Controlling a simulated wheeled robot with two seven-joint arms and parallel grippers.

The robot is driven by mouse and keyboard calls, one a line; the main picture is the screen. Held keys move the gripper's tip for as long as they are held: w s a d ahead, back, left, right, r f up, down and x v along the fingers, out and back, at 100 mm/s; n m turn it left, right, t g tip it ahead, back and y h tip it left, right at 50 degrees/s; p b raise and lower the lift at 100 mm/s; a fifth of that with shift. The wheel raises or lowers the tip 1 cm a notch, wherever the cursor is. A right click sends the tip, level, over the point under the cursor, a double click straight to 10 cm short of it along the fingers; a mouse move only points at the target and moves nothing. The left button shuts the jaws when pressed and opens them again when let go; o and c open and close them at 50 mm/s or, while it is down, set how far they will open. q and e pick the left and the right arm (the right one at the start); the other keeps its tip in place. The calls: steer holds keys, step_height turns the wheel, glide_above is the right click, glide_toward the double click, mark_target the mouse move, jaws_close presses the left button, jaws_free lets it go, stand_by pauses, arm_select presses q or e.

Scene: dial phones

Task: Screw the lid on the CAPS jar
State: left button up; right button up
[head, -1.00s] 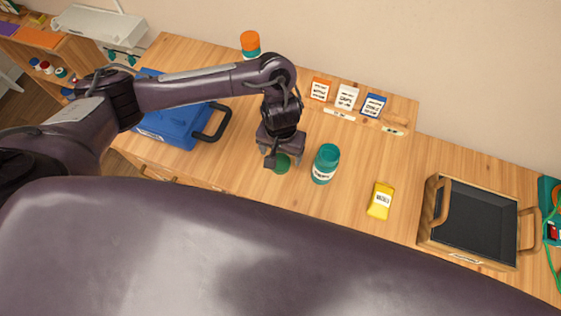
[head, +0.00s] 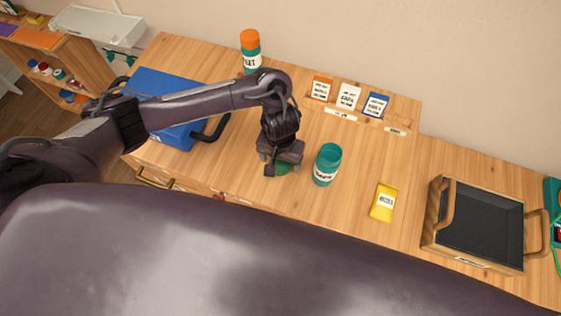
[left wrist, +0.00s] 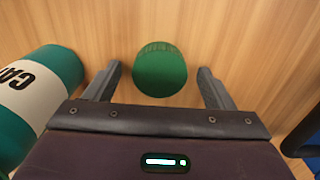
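The teal CAPS jar (head: 327,165) stands upright on the wooden counter with its top open. It also shows at the left of the left wrist view (left wrist: 38,92), beside one finger. The green lid (head: 283,168) lies on the counter to the left of the jar, partly hidden under my left gripper (head: 280,170). In the left wrist view, the lid (left wrist: 160,70) sits between the two spread fingers of the left gripper (left wrist: 163,88), with a gap on each side. My left gripper is open and points down over the lid. My right gripper is not in view.
A yellow packet (head: 384,203) and a wooden-framed black tray (head: 433,219) are to the right. A blue case (head: 165,88) and an orange-capped jar (head: 250,50) stand behind at left. Small cards (head: 348,96) line the back. Counter between jar and packet is clear.

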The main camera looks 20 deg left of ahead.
arm_select(q)
steer(key=c, duration=1)
steer(key=shift+o, duration=0.2)
step_height(320, 180, up, 11)
steer(key=p, duration=0.6)
step_height(320, 180, up, 8)
steer(key=p, duration=0.2)
glide_above(281, 162)
steer(key=shift+s+r, duration=0.1)
steer(key=shift+r, duration=0.4)
